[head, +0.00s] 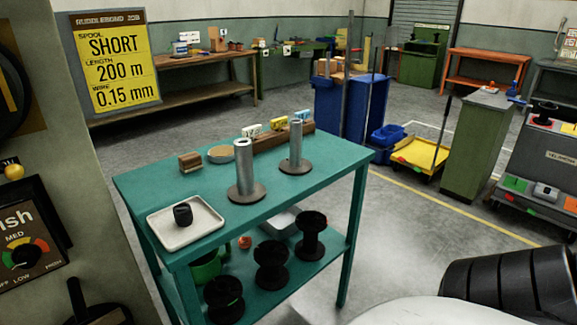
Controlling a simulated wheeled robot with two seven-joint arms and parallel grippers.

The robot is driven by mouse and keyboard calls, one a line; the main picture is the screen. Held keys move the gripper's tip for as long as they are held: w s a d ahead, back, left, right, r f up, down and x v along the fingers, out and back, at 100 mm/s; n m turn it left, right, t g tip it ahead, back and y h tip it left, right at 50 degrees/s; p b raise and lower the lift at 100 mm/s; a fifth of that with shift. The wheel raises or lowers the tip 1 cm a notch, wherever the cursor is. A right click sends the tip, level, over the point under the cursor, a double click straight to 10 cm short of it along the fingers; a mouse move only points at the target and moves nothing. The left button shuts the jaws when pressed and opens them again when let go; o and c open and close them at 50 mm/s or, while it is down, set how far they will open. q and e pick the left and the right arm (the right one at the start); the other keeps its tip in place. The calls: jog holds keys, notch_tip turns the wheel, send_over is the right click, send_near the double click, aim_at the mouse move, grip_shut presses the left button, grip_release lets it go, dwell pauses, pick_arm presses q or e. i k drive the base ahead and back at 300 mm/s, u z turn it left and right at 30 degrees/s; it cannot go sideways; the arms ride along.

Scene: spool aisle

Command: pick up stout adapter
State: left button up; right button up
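A green table (150,181) stands ahead with two grey metal posts on round bases. The nearer post (244,172) is thicker and has a hole in its top; the farther post (296,150) is thinner. A small black cylindrical piece (183,214) sits in a pale square tray (205,224) at the table's near left corner. No label shows which thing is the stout adapter. Neither of my grippers is in view.
The table also bears a wooden block (190,162), a round tin (221,154) and a card rack (275,141). Black spools (272,265) stand on its lower shelf. A sign (113,60) reads SHORT, 200 m, 0.15 mm.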

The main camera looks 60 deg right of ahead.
aim_at(246, 191)
jog(key=z, duration=1.4)
jog(key=k, duration=0.15)
jog(key=u, duration=0.9)
jog(key=i, duration=0.1)
jog(key=z, duration=0.65)
